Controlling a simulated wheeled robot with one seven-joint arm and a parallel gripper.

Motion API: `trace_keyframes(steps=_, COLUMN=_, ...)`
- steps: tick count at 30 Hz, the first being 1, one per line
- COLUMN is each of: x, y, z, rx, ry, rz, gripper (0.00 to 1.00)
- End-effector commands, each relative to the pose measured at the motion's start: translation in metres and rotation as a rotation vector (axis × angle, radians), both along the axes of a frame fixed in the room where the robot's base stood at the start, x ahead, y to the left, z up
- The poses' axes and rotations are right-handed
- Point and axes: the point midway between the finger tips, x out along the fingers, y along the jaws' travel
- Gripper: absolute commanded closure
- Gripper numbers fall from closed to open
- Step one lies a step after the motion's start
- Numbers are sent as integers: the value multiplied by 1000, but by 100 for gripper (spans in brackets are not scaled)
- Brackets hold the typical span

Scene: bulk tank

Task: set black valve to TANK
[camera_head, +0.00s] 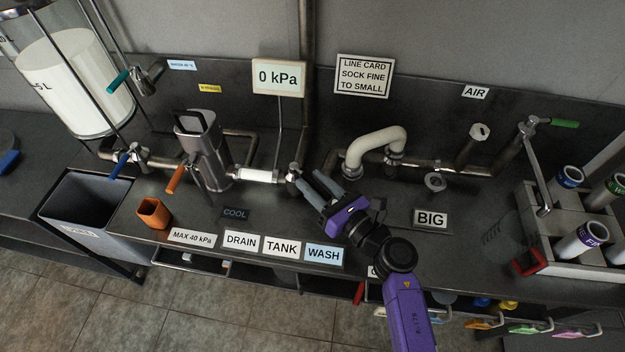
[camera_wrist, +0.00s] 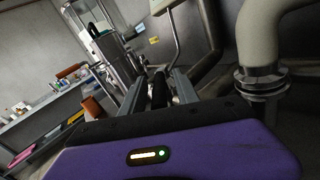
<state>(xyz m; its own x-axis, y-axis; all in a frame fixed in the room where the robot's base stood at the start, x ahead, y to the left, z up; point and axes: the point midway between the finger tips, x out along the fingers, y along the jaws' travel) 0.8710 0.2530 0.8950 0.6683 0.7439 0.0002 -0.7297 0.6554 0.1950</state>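The black valve (camera_head: 294,174) sits on the pipe at the right end of the white pipe section. Its black handle (camera_wrist: 160,92) shows in the wrist view between my two grey fingers. My gripper (camera_head: 310,179) is at the valve, its fingers spread with the handle between them. I cannot see whether both fingers touch the handle. The fingers also show in the wrist view (camera_wrist: 161,86). The TANK label (camera_head: 282,248) is on the bench front edge, between the DRAIN label (camera_head: 241,242) and the WASH label (camera_head: 323,254). In the head view, my fingers partly hide the handle.
An orange-handled valve (camera_head: 176,178) and a steel jug-shaped vessel (camera_head: 203,150) stand left of my gripper. A pale curved pipe (camera_head: 375,143) rises close on the right. A gauge reading 0 kPa (camera_head: 278,78) is behind. The bench front by the BIG label (camera_head: 431,218) is fairly clear.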

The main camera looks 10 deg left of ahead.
Motion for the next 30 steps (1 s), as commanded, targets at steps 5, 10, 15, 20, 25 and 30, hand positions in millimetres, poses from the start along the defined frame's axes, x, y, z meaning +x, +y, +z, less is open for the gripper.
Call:
trace_keyframes(steps=5, x=4, y=4, z=0, rx=-1, ry=-1, rz=-1, gripper=63)
trace_keyframes(steps=10, x=4, y=4, z=0, rx=0, ry=0, rz=-1, gripper=63)
trace_keyframes(steps=15, x=4, y=4, z=0, rx=0, ry=0, rz=-1, gripper=94)
trace_keyframes(steps=20, x=4, y=4, z=0, rx=0, ry=0, rz=-1, gripper=100)
trace_keyframes(steps=25, x=4, y=4, z=0, rx=0, ry=0, rz=-1, gripper=100)
trace_keyframes(steps=30, x=4, y=4, z=0, rx=0, ry=0, rz=-1, gripper=100)
